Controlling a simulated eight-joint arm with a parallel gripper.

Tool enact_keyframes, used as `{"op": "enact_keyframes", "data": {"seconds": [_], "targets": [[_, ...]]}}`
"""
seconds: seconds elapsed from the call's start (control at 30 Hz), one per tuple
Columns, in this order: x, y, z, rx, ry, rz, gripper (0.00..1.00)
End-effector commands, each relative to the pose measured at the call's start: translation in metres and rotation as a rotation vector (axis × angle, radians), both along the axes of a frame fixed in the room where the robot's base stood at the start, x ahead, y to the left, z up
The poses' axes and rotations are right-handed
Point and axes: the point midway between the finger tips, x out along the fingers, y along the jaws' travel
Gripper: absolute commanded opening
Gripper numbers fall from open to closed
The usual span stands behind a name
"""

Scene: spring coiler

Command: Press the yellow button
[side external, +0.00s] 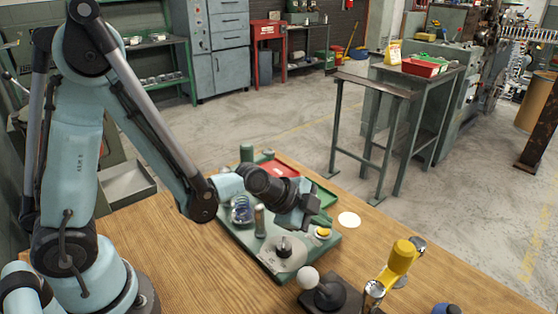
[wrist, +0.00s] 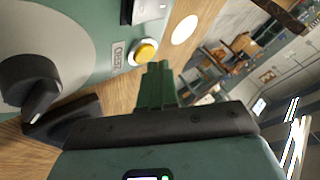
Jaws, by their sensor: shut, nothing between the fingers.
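The yellow button (side external: 323,232) sits in a pale ring on the green panel (side external: 326,249) of the spring coiler, near the panel's right edge. It also shows in the wrist view (wrist: 145,51), beside a small white label. My gripper (side external: 321,219) is shut and empty, with its green fingers just above and behind the button in the side view. In the wrist view the closed fingers (wrist: 157,72) end close to the button's lower right. They appear apart from it, but the exact gap is hard to tell.
A round plate with a black knob (side external: 284,248) is on the panel, left of the button. A white-balled lever (side external: 308,278) and a yellow-handled clamp (side external: 398,262) stand in front on the wooden table. A pale disc (side external: 349,219) lies to the right.

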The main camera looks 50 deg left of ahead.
Motion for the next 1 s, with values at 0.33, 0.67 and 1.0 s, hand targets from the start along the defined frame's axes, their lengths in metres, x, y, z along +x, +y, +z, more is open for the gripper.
{"op": "enact_keyframes", "data": {"seconds": [0.33, 0.67, 1.0], "targets": [[0.000, 0.000, 0.007, 0.000, 0.000, 0.000, 0.00], [0.000, 0.000, 0.023, 0.000, 0.000, 0.000, 0.00], [0.000, 0.000, 0.052, 0.000, 0.000, 0.000, 0.00]]}}
